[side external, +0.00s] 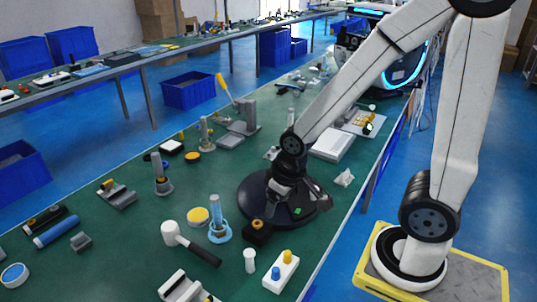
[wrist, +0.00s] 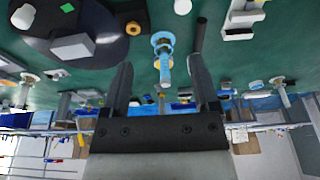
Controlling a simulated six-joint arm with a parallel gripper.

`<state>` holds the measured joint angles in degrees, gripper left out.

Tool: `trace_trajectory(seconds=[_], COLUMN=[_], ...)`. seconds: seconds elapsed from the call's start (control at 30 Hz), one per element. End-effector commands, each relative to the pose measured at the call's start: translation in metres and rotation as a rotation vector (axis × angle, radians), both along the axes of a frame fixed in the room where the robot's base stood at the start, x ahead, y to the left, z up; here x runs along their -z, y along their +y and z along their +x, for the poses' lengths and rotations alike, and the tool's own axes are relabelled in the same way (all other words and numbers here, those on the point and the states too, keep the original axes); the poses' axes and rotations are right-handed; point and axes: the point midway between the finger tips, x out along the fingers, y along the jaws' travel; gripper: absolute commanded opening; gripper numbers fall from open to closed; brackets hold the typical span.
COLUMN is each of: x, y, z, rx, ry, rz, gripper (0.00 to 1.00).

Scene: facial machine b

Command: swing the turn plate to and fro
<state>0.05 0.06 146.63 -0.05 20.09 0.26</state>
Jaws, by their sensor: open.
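The turn plate (side external: 252,200) is a wide black disc on the green table in the side view, with a small green square on its face. It also shows in the wrist view (wrist: 108,22), at the upper left, carrying a grey block (wrist: 73,46). My gripper (side external: 302,190) appears over the plate in the side view, and the wrist hides part of the disc. In the wrist view the two dark fingers (wrist: 160,65) are apart with nothing held between them. I cannot tell whether a finger touches the plate.
A black block with an orange ring (side external: 258,232) stands at the plate's front edge. A blue stand (side external: 219,231), a white-headed mallet (side external: 190,242) and a yellow-topped jar (side external: 198,217) are left of it. A white box (side external: 332,143) lies behind right.

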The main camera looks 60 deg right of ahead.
Motion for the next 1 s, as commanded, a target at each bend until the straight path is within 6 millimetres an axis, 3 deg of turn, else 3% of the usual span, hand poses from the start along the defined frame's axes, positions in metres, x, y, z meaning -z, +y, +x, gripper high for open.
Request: trace_trajectory(seconds=[0.67,0.87,1.0], x=[0.001,0.008,0.019], y=[-0.005,-0.032,-0.067], z=[0.003,0.018,0.032], rx=[0.012,0.091,0.186], ry=[0.004,0.032,0.068], rz=[-0.001,-0.001,0.003], gripper=[0.78,0.78,0.78])
